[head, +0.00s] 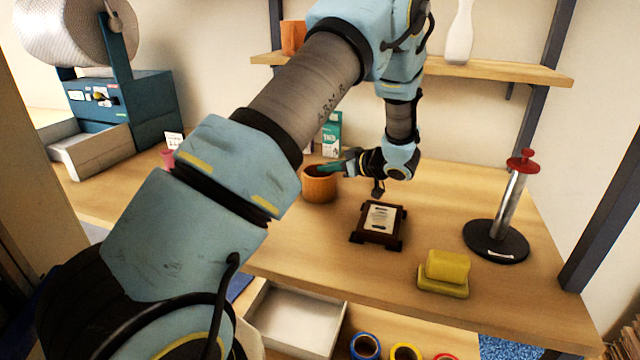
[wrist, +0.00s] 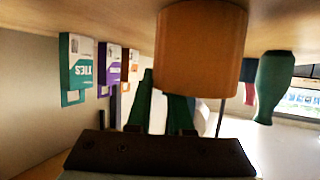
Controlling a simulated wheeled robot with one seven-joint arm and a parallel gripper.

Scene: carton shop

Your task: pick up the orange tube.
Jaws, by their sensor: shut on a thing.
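The orange tube (head: 319,188) is a short, wide, open-topped cylinder, upright toward the back of the table, left of the dark framed stand. In the head view it appears to rest on the tabletop. My gripper (head: 338,167) reaches its rim from the right, with teal fingers at the top edge. In the wrist view, which looks upside down, the tube (wrist: 201,48) fills the upper middle. My gripper (wrist: 163,100) is shut on its wall: one finger runs outside, and the other disappears behind the rim, apparently inside. The inner fingertip is hidden.
A dark framed stand (head: 379,222) is close in front of my gripper. A yellow block on a base (head: 445,272) and a red-topped roll post (head: 507,215) stand to the right. Small boxes (wrist: 77,62) are behind. A green bottle-like thing (wrist: 273,85) shows near the tube.

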